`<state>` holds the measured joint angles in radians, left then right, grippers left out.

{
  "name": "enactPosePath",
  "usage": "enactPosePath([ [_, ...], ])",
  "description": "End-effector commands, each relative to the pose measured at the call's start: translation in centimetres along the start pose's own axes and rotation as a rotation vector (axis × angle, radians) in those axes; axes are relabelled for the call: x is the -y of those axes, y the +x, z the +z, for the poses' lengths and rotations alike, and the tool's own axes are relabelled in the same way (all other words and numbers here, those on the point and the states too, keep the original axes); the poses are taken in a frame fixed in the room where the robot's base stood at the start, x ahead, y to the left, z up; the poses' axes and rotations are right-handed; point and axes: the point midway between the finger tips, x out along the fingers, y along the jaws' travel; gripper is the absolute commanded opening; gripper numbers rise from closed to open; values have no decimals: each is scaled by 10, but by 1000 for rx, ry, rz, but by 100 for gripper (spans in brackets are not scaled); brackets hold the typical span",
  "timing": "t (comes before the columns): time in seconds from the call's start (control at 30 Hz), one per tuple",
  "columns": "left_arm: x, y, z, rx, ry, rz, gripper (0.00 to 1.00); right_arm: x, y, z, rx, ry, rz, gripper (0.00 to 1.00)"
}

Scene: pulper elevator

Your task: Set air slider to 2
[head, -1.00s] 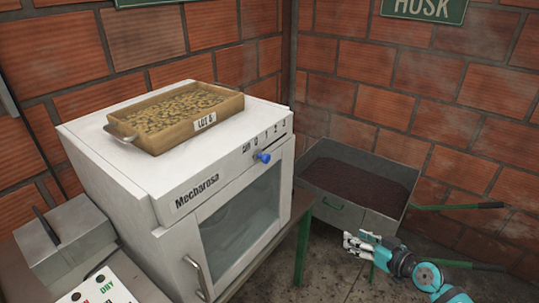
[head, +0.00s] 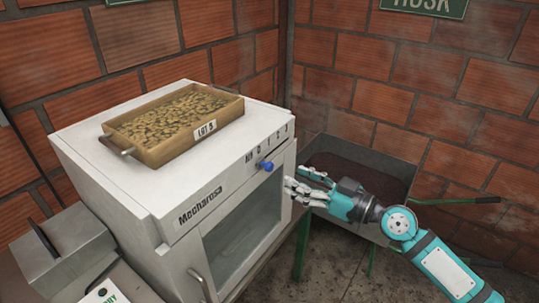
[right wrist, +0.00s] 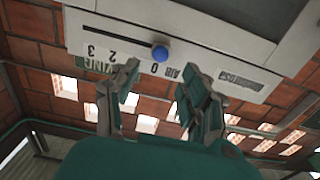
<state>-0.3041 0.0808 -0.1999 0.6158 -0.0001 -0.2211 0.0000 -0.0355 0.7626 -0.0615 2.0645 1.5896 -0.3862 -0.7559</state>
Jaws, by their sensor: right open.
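The air slider's blue knob (head: 266,166) sits on the front panel of the white Mecharosa machine (head: 165,225), below the printed AIR and number scale. In the right wrist view the blue knob (right wrist: 160,53) is at the slot's end by the AIR label, near 0; 1, 2 and 3 run along the slot away from it. My right gripper (head: 293,188) is open and empty, just right of and below the knob, apart from it. In the right wrist view its two fingers (right wrist: 155,88) stand apart, with the knob beyond the gap between them. My left gripper is not in view.
A wooden tray of beans labelled LOT 5 (head: 205,134) lies on the machine's top. A grey cart with dark husk (head: 345,155) stands behind my right arm. A grey metal box (head: 65,245) is at the left. The space before the panel is free.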

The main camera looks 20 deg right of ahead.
Motion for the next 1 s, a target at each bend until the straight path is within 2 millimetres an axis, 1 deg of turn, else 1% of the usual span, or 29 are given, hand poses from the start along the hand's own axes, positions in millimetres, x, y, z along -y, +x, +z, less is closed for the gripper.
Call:
enactPosePath([
  [0.03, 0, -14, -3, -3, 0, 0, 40, -1, 12, -9, -4, 3, 1, 46],
  [0.1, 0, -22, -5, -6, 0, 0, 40, 0, 28, -9, -5, 3, 1, 46],
  [0.3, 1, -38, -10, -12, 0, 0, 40, 0, 64, -5, -2, 2, 0, 46],
  [0.4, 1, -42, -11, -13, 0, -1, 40, -1, 76, -3, -2, 2, 2, 46],
  [0.5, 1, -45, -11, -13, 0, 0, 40, 0, 84, -2, -1, 0, 1, 46],
  [0.6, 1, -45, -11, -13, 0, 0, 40, 0, 87, 0, 0, -1, 0, 46],
  [0.83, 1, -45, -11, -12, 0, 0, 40, 0, 88, 1, 0, -1, 0, 46],
  [0.87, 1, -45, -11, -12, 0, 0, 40, 0, 88, 0, 0, 0, 1, 44],
  [1.0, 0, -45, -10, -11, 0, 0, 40, 0, 88, 0, 0, 0, 1, 26],
])
